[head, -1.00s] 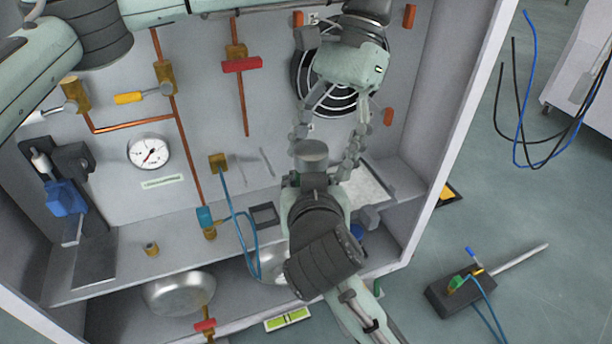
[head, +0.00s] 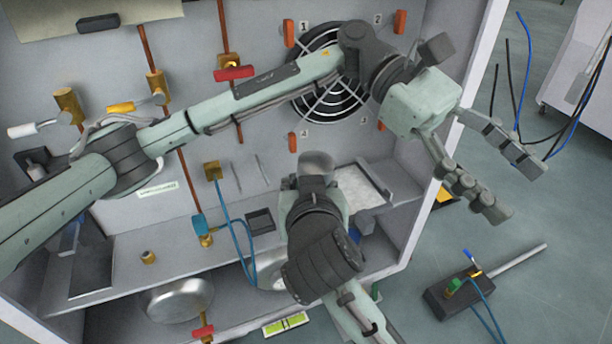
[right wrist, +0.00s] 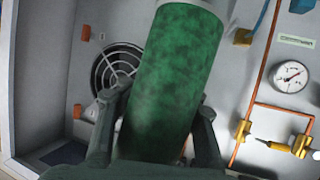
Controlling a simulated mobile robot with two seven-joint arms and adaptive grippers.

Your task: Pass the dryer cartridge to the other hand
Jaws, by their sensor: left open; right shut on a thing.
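The dryer cartridge is a large green mottled cylinder (right wrist: 172,82) in the right wrist view, its far end cut off by the top edge. In the head view my right wrist hides most of this grip. My left gripper (head: 522,188) is open and empty, to the right of the cartridge and well apart from it, fingers pointing down and right.
My left arm crosses in front of the cabinet's back panel and fan grille (head: 330,85). The cabinet's right wall (head: 478,70) stands near my left gripper. A black box with a rod (head: 455,298) is on the floor.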

